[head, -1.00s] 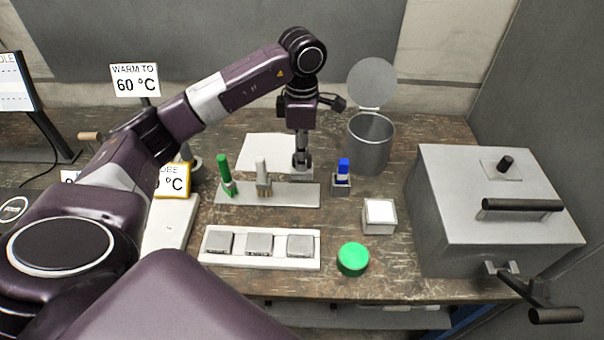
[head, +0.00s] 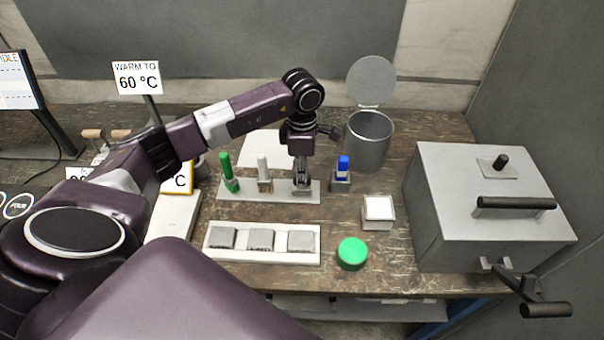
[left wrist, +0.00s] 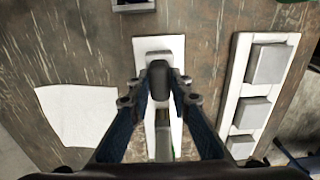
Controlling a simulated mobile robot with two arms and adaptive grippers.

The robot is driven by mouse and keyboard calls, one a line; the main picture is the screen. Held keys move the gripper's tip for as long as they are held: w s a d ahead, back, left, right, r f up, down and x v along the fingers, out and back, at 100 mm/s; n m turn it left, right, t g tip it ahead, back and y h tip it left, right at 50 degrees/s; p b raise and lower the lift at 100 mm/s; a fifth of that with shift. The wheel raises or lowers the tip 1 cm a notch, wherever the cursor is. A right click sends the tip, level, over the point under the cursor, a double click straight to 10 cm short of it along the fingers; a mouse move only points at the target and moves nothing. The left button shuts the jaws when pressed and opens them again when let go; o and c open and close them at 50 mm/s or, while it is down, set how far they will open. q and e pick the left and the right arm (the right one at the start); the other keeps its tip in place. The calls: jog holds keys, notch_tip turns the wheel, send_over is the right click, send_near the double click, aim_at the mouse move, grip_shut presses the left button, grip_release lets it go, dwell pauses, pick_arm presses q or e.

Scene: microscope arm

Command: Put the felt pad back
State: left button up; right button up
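My left gripper (head: 302,187) points down at the right end of a grey holder plate (head: 283,196). In the left wrist view its fingers (left wrist: 160,92) close around a dark grey, rounded piece (left wrist: 158,72), which looks like the felt pad. The piece is over the end of the plate (left wrist: 151,46); I cannot tell whether it touches it. A green-handled tool (head: 228,172) and a pale-handled brush (head: 264,174) stand on the plate to the left of the gripper. My right gripper is not in view.
A blue-topped item (head: 342,168) in a small stand is just right of the gripper. A white tray (head: 214,253) with grey blocks, a white-topped box (head: 378,208) and a green lid (head: 352,254) are in front. A metal bin (head: 369,143) and a grey cabinet (head: 470,225) stand right.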

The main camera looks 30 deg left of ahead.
pick_arm(q)
jog(key=o, duration=0.5)
jog(key=shift+r, duration=0.45)
notch_tip(320, 180, up, 11)
jog(key=b, duration=0.3)
jog(key=shift+r, duration=0.2)
